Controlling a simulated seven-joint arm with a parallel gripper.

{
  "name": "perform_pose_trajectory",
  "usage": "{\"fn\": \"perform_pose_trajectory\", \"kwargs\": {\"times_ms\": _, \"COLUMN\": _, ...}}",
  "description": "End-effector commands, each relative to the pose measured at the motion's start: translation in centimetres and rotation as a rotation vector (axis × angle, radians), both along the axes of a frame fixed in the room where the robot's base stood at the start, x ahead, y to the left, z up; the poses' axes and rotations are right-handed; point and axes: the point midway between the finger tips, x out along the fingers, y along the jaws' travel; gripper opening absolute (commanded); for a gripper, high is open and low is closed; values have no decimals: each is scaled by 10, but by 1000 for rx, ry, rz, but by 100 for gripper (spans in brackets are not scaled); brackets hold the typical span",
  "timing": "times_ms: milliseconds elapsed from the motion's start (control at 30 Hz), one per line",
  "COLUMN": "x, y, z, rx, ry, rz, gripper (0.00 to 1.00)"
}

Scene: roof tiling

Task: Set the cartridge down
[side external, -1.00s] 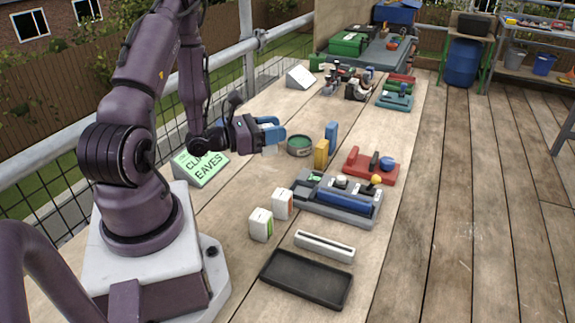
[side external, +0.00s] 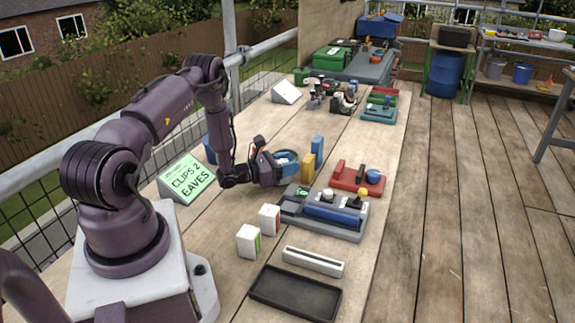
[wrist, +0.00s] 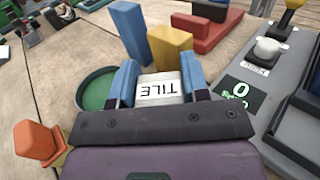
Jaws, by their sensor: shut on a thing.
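My gripper (wrist: 160,88) is shut on a pale cartridge (wrist: 158,92) labelled TILE, held between its two blue fingers. In the side view my gripper (side external: 288,163) is low over the bench, and the cartridge is hidden there. I cannot tell whether the cartridge touches the bench.
A green round dish (wrist: 94,92) is left of the fingers. A grey station (side external: 345,228) with knobs and a red one (side external: 345,178) lie to the right. White boxes (side external: 248,241), a black tray (side external: 295,293) and a CLIPS 2 EAVES sign (side external: 187,180) are nearer. An orange piece (wrist: 38,140) is at left.

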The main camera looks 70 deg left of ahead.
Motion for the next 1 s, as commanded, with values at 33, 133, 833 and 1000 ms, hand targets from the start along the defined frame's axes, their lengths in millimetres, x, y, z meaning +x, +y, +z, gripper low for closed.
{"fn": "perform_pose_trajectory", "kwargs": {"times_ms": 33, "x": 0, "y": 0, "z": -3, "rx": 1, "ry": -1, "rz": -1, "gripper": 18}}
{"fn": "perform_pose_trajectory", "kwargs": {"times_ms": 133, "x": 0, "y": 0, "z": -4, "rx": 2, "ry": -2, "rz": 0, "gripper": 18}}
{"fn": "perform_pose_trajectory", "kwargs": {"times_ms": 833, "x": 0, "y": 0, "z": -5, "rx": 2, "ry": -2, "rz": -1, "gripper": 68}}
{"fn": "perform_pose_trajectory", "kwargs": {"times_ms": 1000, "x": -17, "y": 1, "z": -4, "rx": -1, "ry": -1, "rz": 3, "gripper": 68}}
